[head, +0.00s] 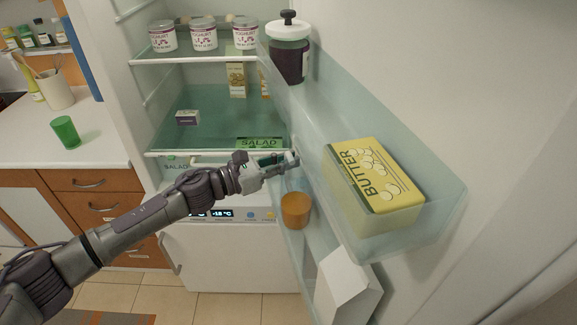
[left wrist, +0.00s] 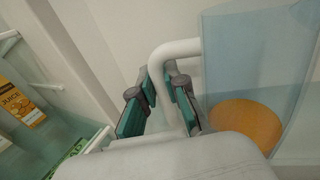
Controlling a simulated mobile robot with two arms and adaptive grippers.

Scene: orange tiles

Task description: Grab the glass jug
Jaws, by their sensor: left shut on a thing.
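The glass jug (head: 295,211) stands in the open fridge door's lower shelf; in the head view mostly its orange contents show, and its clear walls are hard to make out. In the left wrist view its clear bluish wall (left wrist: 255,65) rises at the right with an orange surface inside, and a pale curved handle (left wrist: 176,48) reaches toward me. My left gripper (head: 291,160) is at the jug's upper left side. Its teal-padded fingers (left wrist: 160,105) are on both sides of the handle, shut on it. My right gripper is not in view.
The door shelf above holds a butter box (head: 375,178), and a dark jar (head: 289,52) stands higher up. A white carton (head: 345,287) is below at the right. Fridge shelves with yoghurt cups (head: 204,34) lie left. A green cup (head: 65,131) stands on the counter.

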